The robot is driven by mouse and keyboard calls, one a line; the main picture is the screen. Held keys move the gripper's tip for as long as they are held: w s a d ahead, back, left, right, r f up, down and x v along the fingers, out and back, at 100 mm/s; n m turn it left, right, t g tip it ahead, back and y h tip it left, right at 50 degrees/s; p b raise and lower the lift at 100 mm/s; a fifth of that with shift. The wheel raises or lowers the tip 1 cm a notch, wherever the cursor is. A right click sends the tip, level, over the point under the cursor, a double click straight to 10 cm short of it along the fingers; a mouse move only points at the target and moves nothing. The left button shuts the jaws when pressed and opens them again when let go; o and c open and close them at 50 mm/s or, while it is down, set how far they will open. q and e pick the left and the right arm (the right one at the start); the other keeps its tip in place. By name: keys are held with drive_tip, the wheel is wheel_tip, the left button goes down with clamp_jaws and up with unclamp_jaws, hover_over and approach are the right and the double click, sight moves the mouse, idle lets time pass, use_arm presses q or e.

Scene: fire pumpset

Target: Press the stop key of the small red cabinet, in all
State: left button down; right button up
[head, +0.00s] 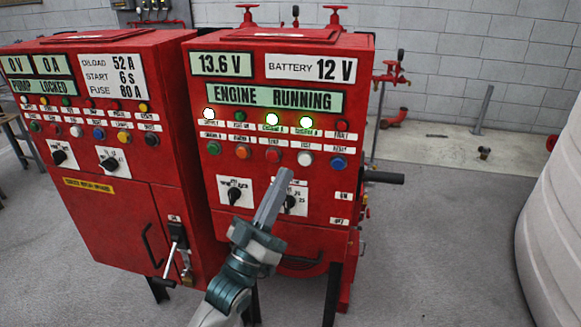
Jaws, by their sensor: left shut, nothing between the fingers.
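The small red cabinet (284,228) is the right one of two red cabinets, with a display reading "ENGINE RUNNING". Its lower button row has a green, an orange, a red, a white and a blue button. The red button (273,155) has a small label above it, too small to read for sure; it looks like the stop key. My left gripper (282,176) is shut and empty. Its tips show just below and right of the red button, close to it in the picture; I cannot tell whether they touch the panel. My right gripper is out of view.
Two black rotary switches (234,194) sit below the buttons, the right one partly behind my gripper. A black handle (384,177) sticks out on the cabinet's right side. The larger red cabinet (98,215) stands close on the left. A white tank (552,215) is at far right.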

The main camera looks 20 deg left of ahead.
sight(273, 156)
use_arm(q)
drive_tip(key=shift+w, duration=0.25)
idle(0.8)
idle(0.7)
drive_tip(key=shift+w+a, duration=0.15)
drive_tip(key=shift+a, duration=0.05)
idle(0.4)
drive_tip(key=shift+w+a+b, duration=0.3)
drive_tip(key=shift+w+a, duration=0.5)
drive_tip(key=shift+a, duration=0.25)
drive_tip(key=shift+w+a+b, duration=0.25)
drive_tip(key=shift+w+a, duration=0.5)
drive_tip(key=shift+a, duration=0.3)
